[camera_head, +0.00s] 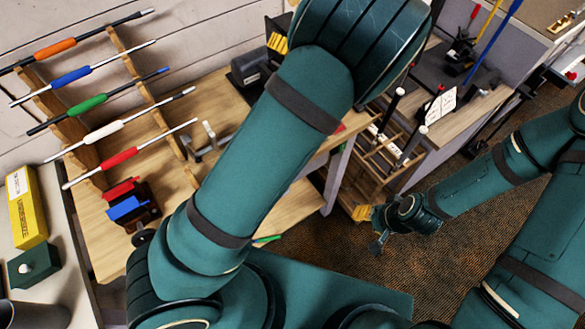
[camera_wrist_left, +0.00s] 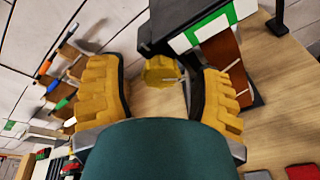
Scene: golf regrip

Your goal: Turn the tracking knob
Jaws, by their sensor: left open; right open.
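The tracking knob (camera_wrist_left: 161,72) is a yellow round knob with a pale line on it, on the side of a dark device (camera_wrist_left: 190,18) with a green and white panel. In the left wrist view, my left gripper (camera_wrist_left: 165,88) is open, with one yellow finger on each side of the knob. A gap shows between each finger and the knob. In the head view, part of my left gripper (camera_head: 278,43) shows beside a dark device (camera_head: 250,67); my arm hides much of the area, and the knob cannot be made out. My right gripper (camera_head: 368,214) is open and empty, over the carpet.
Golf clubs with coloured grips lie on a wooden rack (camera_head: 117,40) at the left. Red and blue blocks (camera_head: 128,207) stand on the wooden bench (camera_head: 105,240). A yellow box (camera_head: 27,207) is at the far left. A shelf unit (camera_head: 375,165) stands right of the bench.

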